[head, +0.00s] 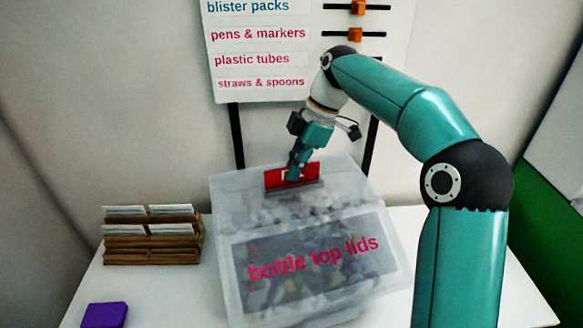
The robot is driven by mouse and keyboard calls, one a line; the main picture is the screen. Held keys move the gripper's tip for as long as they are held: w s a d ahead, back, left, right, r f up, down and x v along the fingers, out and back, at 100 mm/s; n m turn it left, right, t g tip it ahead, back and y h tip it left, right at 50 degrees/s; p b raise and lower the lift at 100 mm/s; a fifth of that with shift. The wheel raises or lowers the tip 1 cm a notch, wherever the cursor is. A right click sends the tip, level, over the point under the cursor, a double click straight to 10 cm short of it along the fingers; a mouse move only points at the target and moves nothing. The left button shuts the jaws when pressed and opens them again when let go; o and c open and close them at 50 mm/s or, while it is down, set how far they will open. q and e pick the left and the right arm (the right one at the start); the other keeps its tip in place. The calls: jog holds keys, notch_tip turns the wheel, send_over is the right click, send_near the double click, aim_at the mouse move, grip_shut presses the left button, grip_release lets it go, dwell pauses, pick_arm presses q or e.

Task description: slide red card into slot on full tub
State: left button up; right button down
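The red card (307,172) stands upright at the back of the tub's top, at a grey slot strip (294,191). Its lower edge meets the strip; I cannot tell how deep it sits. The clear tub (222,232) is labelled "bottle top lids" and is filled with mixed small pieces. My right gripper (294,172) reaches down from above, its fingers shut on the card's middle and hiding part of it. My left gripper is not in view.
A brown rack (152,257) with white cards stands left of the tub. A purple block (105,315) lies at the front left. A sign board (262,50) with orange sliders stands behind on black posts. The white table (185,295) is bare between rack and tub.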

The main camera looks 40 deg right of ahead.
jog(key=shift+f, duration=0.25)
jog(key=c, duration=1.2)
grip_release()
jog(key=shift+w, duration=0.1)
jog(key=shift+c, duration=0.2)
jog(key=shift+v, duration=3.6)
jog(key=shift+r, duration=0.15)
